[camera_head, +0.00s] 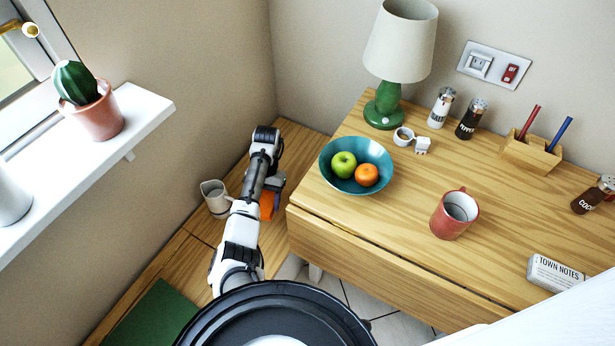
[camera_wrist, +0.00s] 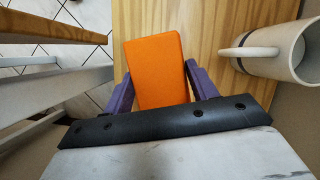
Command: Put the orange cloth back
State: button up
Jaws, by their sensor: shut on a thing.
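The orange cloth (camera_wrist: 155,70) looks like a folded block between the two purple fingers of my gripper (camera_wrist: 158,88) in the wrist view. The fingers touch it on both sides, and my gripper is shut on it. Wooden boards lie behind the cloth in that view; I cannot tell whether it touches them. In the head view, part of the orange cloth (camera_head: 267,205) shows beside my arm, left of the table, over the low wooden surface. My arm hides the rest of the cloth and most of my gripper there.
A pale jug (camera_head: 215,198) stands on the low wooden surface, close beside my arm; it also shows in the wrist view (camera_wrist: 270,52). The wooden table (camera_head: 350,235) rises at right, with a fruit bowl (camera_head: 333,181) near its edge. A green mat (camera_head: 150,318) lies at lower left.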

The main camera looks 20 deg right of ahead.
jog(key=w+d+r+m+t+h+b, duration=0.1)
jog(key=w+d+r+m+t+b, duration=0.5)
jog(key=m, duration=0.9)
jog(key=w+d+r+m+t+h+b, duration=0.1)
jog(key=w+d+r+m+t+b, duration=0.2)
jog(key=w+d+m, duration=0.8)
jog(key=m+g+h+b, duration=0.2)
jog(key=m+h+b, duration=0.2)
jog(key=m+b, duration=0.85)
send_over(302, 177)
notch_tip(302, 177, down, 5)
jog(key=shift+m+y, duration=0.25)
jog(key=shift+y, duration=0.05)
notch_tip(302, 177, down, 8)
jog(key=b, duration=0.8)
jog(key=shift+r, duration=0.2)
jog(key=shift+f+b, duration=1.1)
jog(key=shift+f, duration=1.8)
